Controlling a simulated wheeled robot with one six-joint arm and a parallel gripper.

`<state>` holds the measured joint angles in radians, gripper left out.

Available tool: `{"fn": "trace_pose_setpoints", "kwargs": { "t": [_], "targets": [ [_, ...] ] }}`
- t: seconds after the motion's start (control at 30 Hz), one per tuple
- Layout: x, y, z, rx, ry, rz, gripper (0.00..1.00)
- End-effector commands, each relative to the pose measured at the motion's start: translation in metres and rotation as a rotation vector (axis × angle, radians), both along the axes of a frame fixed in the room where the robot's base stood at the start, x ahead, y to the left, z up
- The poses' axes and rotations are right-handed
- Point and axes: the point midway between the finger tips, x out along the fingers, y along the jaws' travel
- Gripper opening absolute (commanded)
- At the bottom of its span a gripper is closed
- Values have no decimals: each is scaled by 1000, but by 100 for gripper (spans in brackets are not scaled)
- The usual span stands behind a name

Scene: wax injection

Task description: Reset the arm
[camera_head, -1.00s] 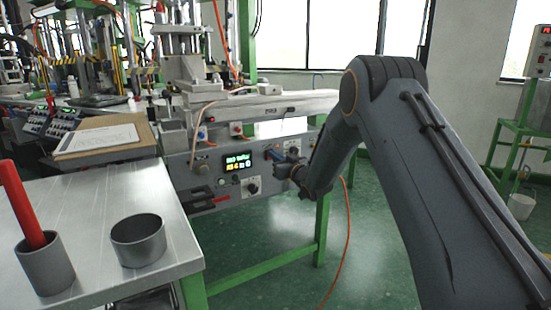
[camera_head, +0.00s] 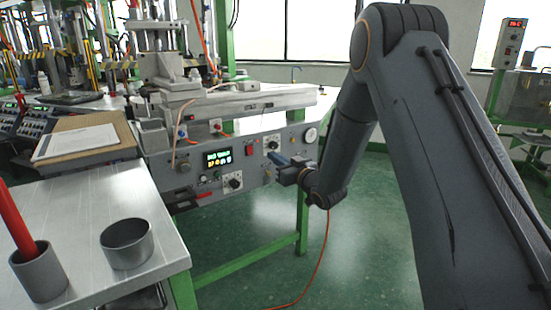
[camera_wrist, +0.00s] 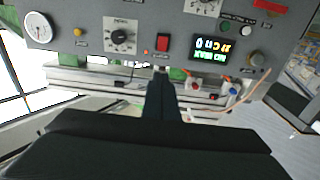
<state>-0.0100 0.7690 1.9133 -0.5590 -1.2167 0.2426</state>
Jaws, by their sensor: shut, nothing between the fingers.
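My gripper (camera_head: 272,156) is shut and empty in the head view, in front of the right part of the grey control panel (camera_head: 185,196). Its narrow dark fingers also show in the wrist view (camera_wrist: 162,82), pointing toward the panel, which appears upside down there. I cannot tell the exact gap between fingertips and panel. My arm reaches in from the right, bent at a high elbow.
The panel has a lit display (camera_head: 218,158), a red switch (camera_head: 249,150), knobs and a round gauge (camera_head: 311,134). A metal table at left bears a metal cup (camera_head: 127,243) and a holder (camera_head: 40,275) with a red stick (camera_head: 16,222). Green floor lies open beyond.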

Motion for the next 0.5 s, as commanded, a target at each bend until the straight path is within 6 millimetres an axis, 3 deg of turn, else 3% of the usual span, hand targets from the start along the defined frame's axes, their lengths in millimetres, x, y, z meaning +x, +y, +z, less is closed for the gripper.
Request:
{"fn": "trace_pose_setpoints", "kwargs": {
  "t": [0.5],
  "targets": [
    [-4,0,4,-33,45,-28,0]
  ]
}}
